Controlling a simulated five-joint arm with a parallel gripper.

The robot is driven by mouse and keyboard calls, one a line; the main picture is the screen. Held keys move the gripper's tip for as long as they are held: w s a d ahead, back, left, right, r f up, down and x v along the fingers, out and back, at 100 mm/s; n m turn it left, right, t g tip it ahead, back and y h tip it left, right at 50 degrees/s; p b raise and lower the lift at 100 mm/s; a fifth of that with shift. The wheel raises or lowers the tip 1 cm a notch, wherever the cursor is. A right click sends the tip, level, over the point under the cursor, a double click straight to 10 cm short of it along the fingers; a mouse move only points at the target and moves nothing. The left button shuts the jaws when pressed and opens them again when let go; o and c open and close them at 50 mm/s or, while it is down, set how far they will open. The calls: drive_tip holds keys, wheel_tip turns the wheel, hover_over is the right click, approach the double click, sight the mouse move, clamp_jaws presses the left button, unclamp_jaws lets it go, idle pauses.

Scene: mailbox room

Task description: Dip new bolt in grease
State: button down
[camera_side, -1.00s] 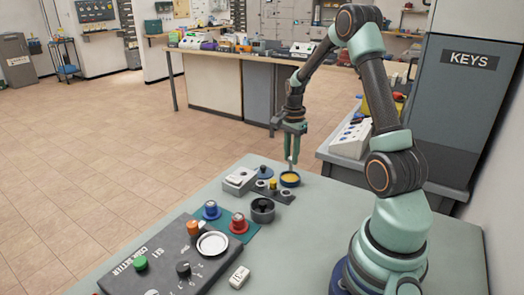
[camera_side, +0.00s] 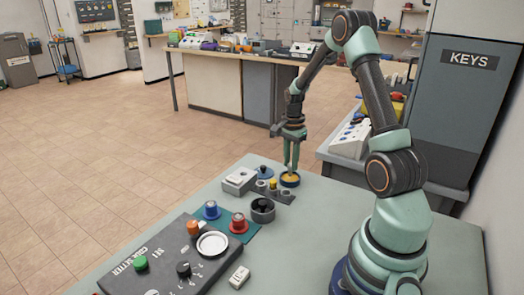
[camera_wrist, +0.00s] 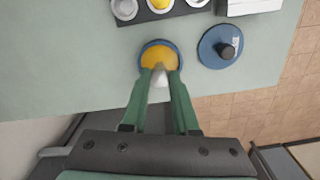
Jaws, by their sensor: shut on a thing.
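A small round pot of yellow grease (camera_side: 290,180) with a blue rim stands on the table. In the wrist view the grease pot (camera_wrist: 158,54) is right ahead of my fingertips. My gripper (camera_side: 291,167) points down over the pot and is shut on the bolt. The bolt (camera_wrist: 160,76) shows as a pale tip between the green fingers, over the near part of the grease. Its lower end seems to be at or in the grease; how deep I cannot tell. A blue lid (camera_side: 263,172) with a dark knob lies beside the pot, also in the wrist view (camera_wrist: 220,47).
A dark holder (camera_side: 284,196) with several round pieces, one yellow, sits next to the pot. A white block (camera_side: 239,181), a dark round container (camera_side: 263,210), blue (camera_side: 211,211) and red (camera_side: 238,224) knobbed pieces and a code setter box (camera_side: 160,262) stand nearer.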

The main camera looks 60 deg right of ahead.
sight(290, 164)
drive_tip(key=shift+f, duration=0.65)
idle(1.4)
drive_tip(key=shift+r, duration=3.6)
